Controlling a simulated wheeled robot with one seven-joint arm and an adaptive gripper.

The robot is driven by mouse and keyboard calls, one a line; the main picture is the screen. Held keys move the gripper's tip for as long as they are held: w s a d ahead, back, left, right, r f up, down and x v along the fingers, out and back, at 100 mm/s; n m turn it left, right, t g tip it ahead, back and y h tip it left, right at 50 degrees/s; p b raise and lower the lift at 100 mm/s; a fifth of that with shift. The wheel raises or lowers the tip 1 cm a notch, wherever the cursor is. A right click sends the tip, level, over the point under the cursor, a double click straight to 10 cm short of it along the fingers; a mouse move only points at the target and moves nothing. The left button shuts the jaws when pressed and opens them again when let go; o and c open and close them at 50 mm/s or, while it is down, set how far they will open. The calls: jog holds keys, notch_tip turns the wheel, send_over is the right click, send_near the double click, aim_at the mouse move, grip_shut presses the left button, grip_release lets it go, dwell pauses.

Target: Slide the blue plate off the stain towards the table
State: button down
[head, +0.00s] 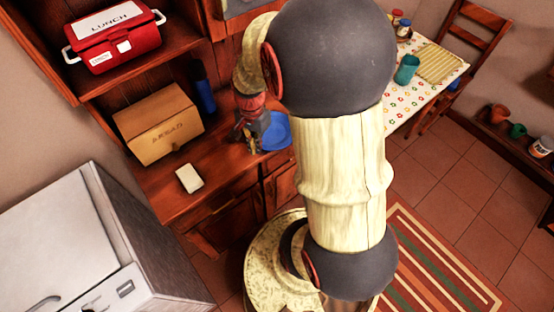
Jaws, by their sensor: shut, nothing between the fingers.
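The blue plate (275,133) lies on the dark wood counter, near its right end. My arm hides its right part. My gripper (252,147) is shut and empty, pointing down at the plate's left side. I cannot tell whether the fingers touch the rim. No stain shows; the plate, gripper or arm may hide it. The table (398,114) with a patterned white cloth stands at the upper right, apart from the counter.
On the counter are a bread box (158,125), a dark blue bottle (203,92) and a pale block (190,179). A red lunch box (113,36) sits on the shelf above. A teal cup (407,69) and a yellow striped mat (441,63) are on the table. A white appliance (60,235) stands lower left.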

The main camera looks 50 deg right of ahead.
aim_at(276, 134)
jog(key=shift+n, duration=0.5)
jog(key=d+f+b, duration=0.1)
jog(key=f, duration=0.2)
jog(key=d+f+b, duration=0.1)
jog(key=f, duration=0.2)
jog(key=d+f+b, duration=0.1)
jog(key=f, duration=0.3)
jog(key=shift+w+d+f+b, duration=0.1)
jog(key=shift+w+b, duration=0.2)
jog(key=shift+w+d, duration=0.1)
jog(key=shift+d, duration=0.3)
jog(key=w+d, duration=0.1)
jog(key=d, duration=0.2)
jog(key=w+d+p, duration=0.1)
jog(key=d, duration=0.3)
jog(key=w+d, duration=0.1)
jog(key=d, duration=0.3)
jog(key=shift+d+p, duration=0.2)
jog(key=shift+p, duration=0.1)
